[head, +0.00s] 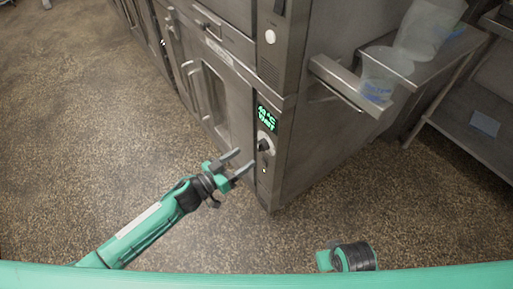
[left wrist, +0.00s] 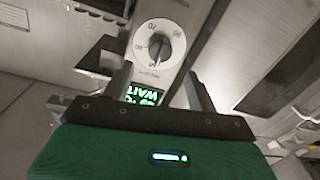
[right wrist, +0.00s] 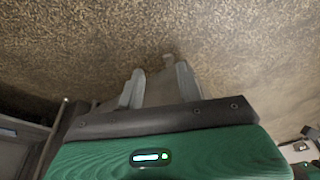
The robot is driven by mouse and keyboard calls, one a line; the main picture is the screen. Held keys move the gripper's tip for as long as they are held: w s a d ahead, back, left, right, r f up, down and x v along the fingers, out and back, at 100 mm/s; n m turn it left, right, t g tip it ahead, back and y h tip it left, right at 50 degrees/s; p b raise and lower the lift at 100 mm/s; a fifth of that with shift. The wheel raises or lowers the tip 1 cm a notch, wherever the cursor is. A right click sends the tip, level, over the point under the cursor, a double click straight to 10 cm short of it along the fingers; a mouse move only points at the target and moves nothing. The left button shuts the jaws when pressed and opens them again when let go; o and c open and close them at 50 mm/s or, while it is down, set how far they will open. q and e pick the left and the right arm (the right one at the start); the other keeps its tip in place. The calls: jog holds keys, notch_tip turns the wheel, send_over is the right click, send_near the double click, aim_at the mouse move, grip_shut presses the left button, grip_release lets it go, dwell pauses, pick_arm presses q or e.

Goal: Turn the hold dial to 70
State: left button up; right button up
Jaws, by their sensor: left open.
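The hold dial is a small dark knob (head: 264,146) on the oven's front corner panel, just below a green-lit display (head: 266,118) that shows what looks like 40 °C and WAIT. In the left wrist view the dial (left wrist: 158,45) appears upside down, a grey knob on a white round scale plate; its exact setting is too small to read surely. My left gripper (head: 241,162) is open and empty, its fingers just left of and below the dial, apart from it. My right gripper (right wrist: 158,88) is away from the panel, its fingers apart over the floor.
The steel oven (head: 215,100) has door handles left of the panel. A steel bracket or shelf (head: 345,85) juts from its right side, with clear plastic containers (head: 376,88) beside it. A steel rack (head: 470,125) stands at the right. The speckled floor in front is clear.

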aim_at(262, 146)
pick_arm(q)
jog(key=x, duration=0.6)
jog(key=shift+w+d, duration=0.25)
jog(key=shift+d, duration=0.05)
jog(key=c, duration=1)
